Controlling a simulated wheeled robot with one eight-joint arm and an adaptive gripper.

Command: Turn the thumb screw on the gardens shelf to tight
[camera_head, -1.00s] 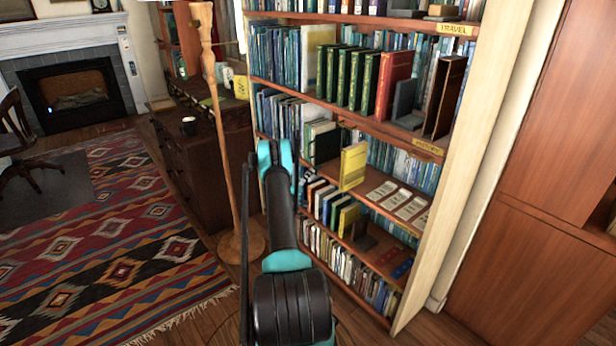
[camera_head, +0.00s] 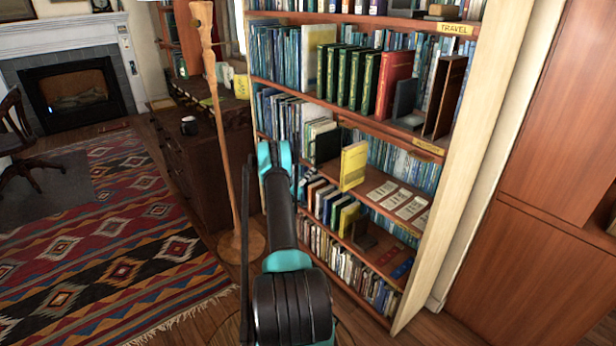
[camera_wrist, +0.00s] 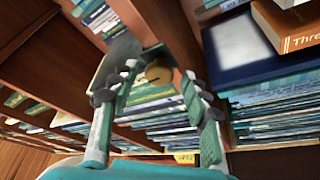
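In the wrist view, my gripper (camera_wrist: 158,76) has its two fingers spread apart, with dark pads at the tips. A round, tan, brass-like knob (camera_wrist: 156,72) shows between and beyond the fingertips, below a wooden upright; it may be the thumb screw. I cannot tell whether the fingers touch it. No label reading gardens is legible; a shelf label below the travel one (camera_head: 428,147) is too small to read.
A wooden floor stand (camera_head: 226,150) stands close to the left of my arm. Books (camera_wrist: 265,108) lie at the right of the wrist view, near the right finger. A yellow book (camera_head: 353,166) juts from a lower shelf. A patterned rug (camera_head: 110,240) covers open floor at left.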

